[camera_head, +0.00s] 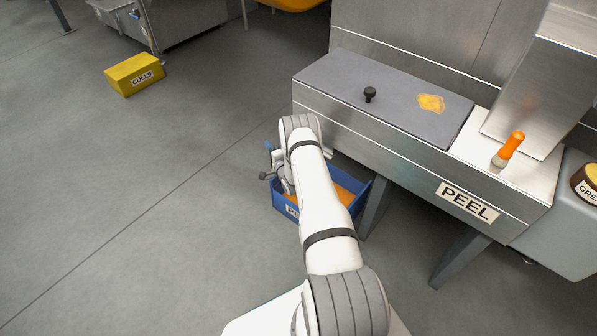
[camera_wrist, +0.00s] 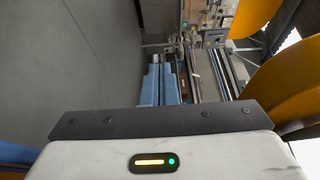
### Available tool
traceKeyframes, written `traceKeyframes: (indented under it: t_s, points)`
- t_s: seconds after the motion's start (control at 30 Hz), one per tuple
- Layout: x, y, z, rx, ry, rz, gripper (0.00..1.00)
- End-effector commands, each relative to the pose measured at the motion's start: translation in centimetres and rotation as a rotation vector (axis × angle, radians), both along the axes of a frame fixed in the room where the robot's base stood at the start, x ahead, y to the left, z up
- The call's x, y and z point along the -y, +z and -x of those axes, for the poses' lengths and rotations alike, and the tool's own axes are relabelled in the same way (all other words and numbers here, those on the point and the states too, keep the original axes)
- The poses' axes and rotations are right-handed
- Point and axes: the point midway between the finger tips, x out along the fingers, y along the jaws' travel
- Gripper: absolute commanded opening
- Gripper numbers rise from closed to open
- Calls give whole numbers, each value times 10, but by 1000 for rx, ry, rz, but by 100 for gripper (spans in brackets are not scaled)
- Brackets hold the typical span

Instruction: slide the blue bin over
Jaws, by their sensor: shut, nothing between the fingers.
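The blue bin (camera_head: 361,198) sits on the floor below the PEEL machine, at the centre of the head view. It holds orange peel (camera_head: 345,196), and its front label is mostly hidden by my arm. My arm reaches across the bin and covers its middle. My gripper (camera_head: 270,163) is at the bin's left end, small and partly hidden behind my wrist; it is shut and empty. I cannot tell whether it touches the bin wall. The wrist view shows my wrist housing, with blue and orange patches at the lower left corner that may be the bin.
A yellow CULLS box (camera_head: 134,74) stands far left.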

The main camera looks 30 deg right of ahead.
Motion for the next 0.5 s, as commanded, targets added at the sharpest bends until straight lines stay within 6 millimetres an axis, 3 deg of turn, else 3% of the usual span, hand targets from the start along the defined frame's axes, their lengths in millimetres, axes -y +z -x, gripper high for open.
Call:
traceKeyframes:
  t_s: [0.5]
  points:
    - [84, -2, 81, 0, -5, 0, 0]
